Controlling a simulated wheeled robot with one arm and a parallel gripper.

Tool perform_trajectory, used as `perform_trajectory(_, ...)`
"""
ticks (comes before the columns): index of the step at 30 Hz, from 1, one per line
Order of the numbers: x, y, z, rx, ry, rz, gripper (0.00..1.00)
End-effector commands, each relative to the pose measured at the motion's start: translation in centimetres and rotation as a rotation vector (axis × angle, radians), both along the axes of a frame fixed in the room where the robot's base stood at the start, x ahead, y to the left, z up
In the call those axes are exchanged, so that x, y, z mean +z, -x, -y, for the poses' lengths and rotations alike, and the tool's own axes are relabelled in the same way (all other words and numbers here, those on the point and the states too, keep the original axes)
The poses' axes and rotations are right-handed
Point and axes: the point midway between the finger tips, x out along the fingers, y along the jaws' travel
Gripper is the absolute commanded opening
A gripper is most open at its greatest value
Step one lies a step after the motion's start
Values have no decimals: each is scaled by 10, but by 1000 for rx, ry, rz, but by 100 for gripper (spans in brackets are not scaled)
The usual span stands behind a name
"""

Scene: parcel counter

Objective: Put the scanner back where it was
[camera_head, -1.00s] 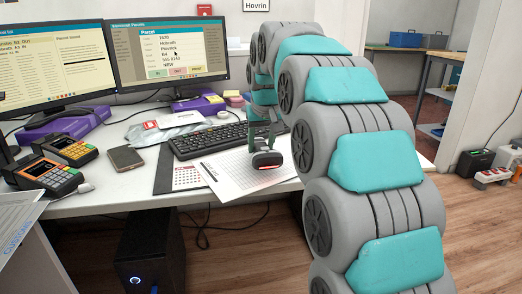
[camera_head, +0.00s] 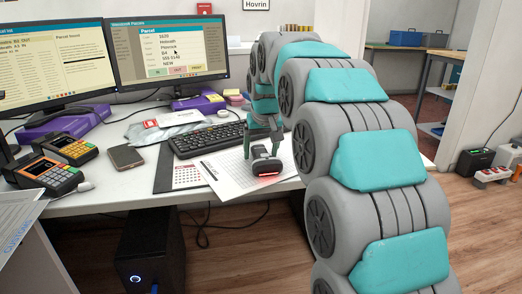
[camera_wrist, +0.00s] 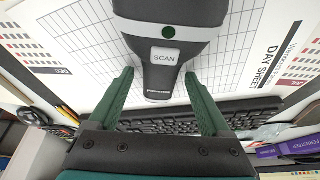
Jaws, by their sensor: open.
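The scanner (camera_head: 266,168) is dark grey with a red-lit front edge. It is over the white gridded day sheet (camera_head: 229,180) at the front of the desk and appears to rest on it. In the wrist view, the scanner's head and handle (camera_wrist: 160,80) show a SCAN label and a green dot. My gripper (camera_head: 262,142) is open, its two green fingers on either side of the handle. In the wrist view, a gap shows between the handle and each finger of my gripper (camera_wrist: 160,76).
The keyboard (camera_head: 208,140) lies just behind the sheet. A phone (camera_head: 126,157) and two card terminals (camera_head: 45,175) are at left. Two monitors (camera_head: 168,50) stand at the back. A parcel bag (camera_head: 170,125) lies before them. The desk's front edge is close to the sheet.

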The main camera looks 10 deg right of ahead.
Motion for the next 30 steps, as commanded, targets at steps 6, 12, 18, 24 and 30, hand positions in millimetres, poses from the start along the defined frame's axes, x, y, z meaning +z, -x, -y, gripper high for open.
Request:
perform_trajectory(6, 9, 1, 0, 0, 0, 4, 82)
perform_trajectory(12, 41, 14, 0, 0, 0, 6, 82)
perform_trajectory(18, 80, 30, 0, 0, 0, 4, 82)
perform_trajectory(24, 103, 41, 0, 0, 0, 0, 82)
perform_trajectory(30, 114, 45, 0, 0, 0, 3, 82)
